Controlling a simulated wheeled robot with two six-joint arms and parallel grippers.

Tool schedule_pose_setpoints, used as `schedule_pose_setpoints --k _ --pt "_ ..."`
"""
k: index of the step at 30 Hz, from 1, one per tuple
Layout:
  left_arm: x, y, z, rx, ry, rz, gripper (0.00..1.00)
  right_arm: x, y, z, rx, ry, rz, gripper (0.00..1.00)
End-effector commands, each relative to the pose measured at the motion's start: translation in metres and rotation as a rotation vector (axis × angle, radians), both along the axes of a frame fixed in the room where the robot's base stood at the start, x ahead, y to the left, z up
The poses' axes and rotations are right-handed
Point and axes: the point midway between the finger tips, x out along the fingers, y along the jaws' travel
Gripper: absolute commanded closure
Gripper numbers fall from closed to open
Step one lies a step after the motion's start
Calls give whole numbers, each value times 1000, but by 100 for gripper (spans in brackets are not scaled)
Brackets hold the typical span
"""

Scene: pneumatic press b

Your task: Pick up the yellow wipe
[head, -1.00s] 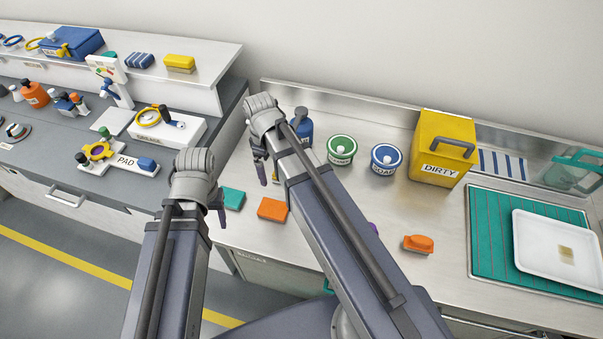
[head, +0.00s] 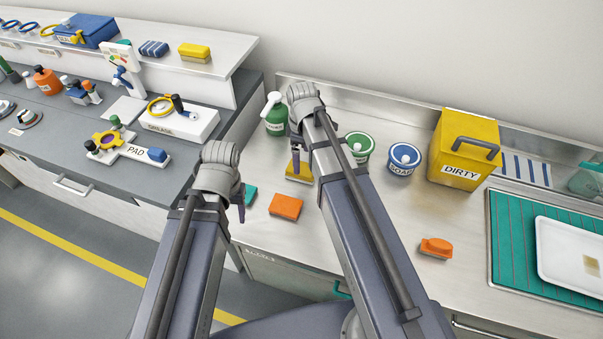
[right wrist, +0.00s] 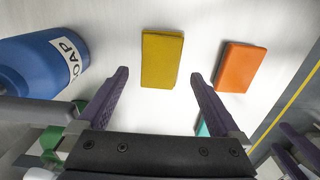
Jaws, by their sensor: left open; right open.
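The yellow wipe (head: 299,173) lies flat on the steel counter, partly hidden behind my right gripper in the head view. In the right wrist view the whole yellow wipe (right wrist: 162,58) shows, beyond and roughly between the open fingertips, with no finger touching it. My right gripper (head: 297,158) is open and empty, pointing down above the wipe; its fingers also show in the right wrist view (right wrist: 159,76). My left gripper (head: 241,203) is open and empty, near the counter's left front corner, by the teal wipe.
An orange wipe (head: 286,206) and a partly hidden teal wipe (head: 250,194) lie nearby. Tubs, a yellow DIRTY bin (head: 464,150) and an orange brush (head: 436,247) are further right.

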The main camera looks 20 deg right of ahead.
Motion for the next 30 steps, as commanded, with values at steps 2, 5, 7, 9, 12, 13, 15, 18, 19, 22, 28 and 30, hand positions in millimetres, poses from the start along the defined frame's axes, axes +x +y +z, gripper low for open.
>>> schedule_pose_setpoints --k 2,5,7,9,12,13,15,18,19,22,28,30 --pt "0 0 -4 0 0 0 43 0 0 -4 0 0 0 0" --pt "0 0 -13 0 0 0 43 -1 1 -13 0 0 0 0" --pt "0 0 -21 0 0 0 43 -1 1 -21 0 0 0 0" --pt "0 0 -30 0 0 0 43 -2 2 -30 0 0 0 0" --pt "0 0 -43 0 0 0 43 -2 2 -43 0 0 0 0" --pt "0 0 -46 0 0 0 43 -2 2 -46 0 0 0 0" --pt "0 0 -51 0 0 0 43 -2 2 -51 0 0 0 0" --pt "0 0 -53 0 0 0 43 -2 2 -53 0 0 0 0" --pt "0 0 -52 0 0 0 43 -2 2 -52 0 0 0 0" --pt "0 0 -51 0 0 0 43 -2 2 -51 0 0 0 0" --pt "0 0 -51 0 0 0 43 -2 2 -51 0 0 0 15" --pt "0 0 -51 0 0 0 43 -2 2 -51 0 0 0 22"
